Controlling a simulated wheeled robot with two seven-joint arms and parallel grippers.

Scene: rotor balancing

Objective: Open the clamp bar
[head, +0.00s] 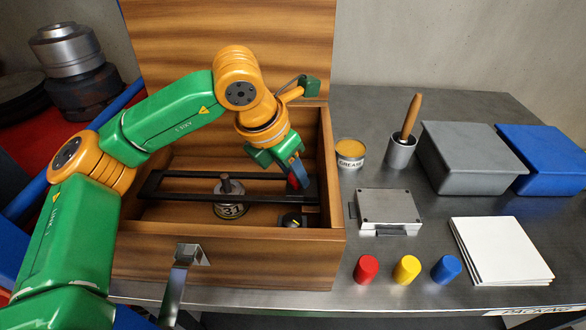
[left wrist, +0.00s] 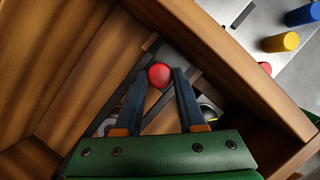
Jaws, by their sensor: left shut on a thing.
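The clamp bar (head: 220,177) is a dark, flat bar across the inside of the open wooden box (head: 230,262). Its red knob (head: 293,182) is at the bar's right end, and it also shows as a round red ball in the left wrist view (left wrist: 159,75). My left gripper (head: 297,174) reaches down into the box from above, its fingers shut on the red knob. Under the bar, a metal part (head: 230,207) with "31" on it stands in the box, its post rising at the bar. My right gripper is not in view.
The box lid (head: 230,40) stands open behind my arm. Right of the box are a grease tin (head: 350,154), a brush cup (head: 400,153), a metal case (head: 388,209), coloured cylinders (head: 406,269), white sheets (head: 500,250), a grey bin (head: 470,165) and a blue bin (head: 548,165).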

